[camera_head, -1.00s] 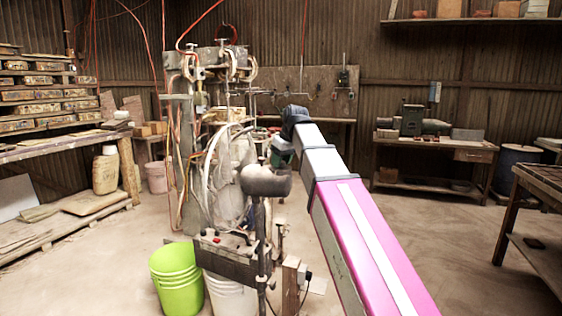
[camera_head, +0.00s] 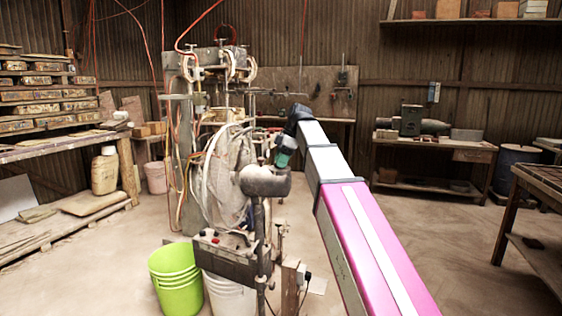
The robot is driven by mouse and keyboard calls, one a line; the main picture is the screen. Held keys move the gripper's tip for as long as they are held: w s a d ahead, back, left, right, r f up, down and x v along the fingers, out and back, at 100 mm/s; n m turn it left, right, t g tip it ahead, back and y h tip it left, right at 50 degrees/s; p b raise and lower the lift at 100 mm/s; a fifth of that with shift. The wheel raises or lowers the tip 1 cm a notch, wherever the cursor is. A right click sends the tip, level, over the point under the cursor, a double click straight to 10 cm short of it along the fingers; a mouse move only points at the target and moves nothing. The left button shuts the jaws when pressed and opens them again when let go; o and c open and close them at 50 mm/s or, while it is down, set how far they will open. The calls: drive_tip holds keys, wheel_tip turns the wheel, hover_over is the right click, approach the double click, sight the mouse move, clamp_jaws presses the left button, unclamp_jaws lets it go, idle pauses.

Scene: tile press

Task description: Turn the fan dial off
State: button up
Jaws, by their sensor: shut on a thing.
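My arm reaches from the lower right to the tile press (camera_head: 225,259), its wrist bent down. The fingertips are largely hidden by the housing or too small to make out. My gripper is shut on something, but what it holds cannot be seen. I cannot make out the fan dial or its setting.
A green bucket (camera_head: 176,283) and a white bucket (camera_head: 229,297) stand below the press. Hoses and cables hang around it. A workbench (camera_head: 440,145) is at the back right and a table (camera_head: 540,187) at the right edge.

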drive_tip(key=shift+w+n+g, duration=0.1)
drive_tip(key=shift+n+g, duration=0.5)
drive_tip(key=shift+n, duration=0.9)
drive_tip(key=shift+h, duration=0.3)
drive_tip(key=o, duration=0.9)
drive_tip(key=shift+o, duration=0.2)
drive_tip(key=shift+w+r, duration=0.1)
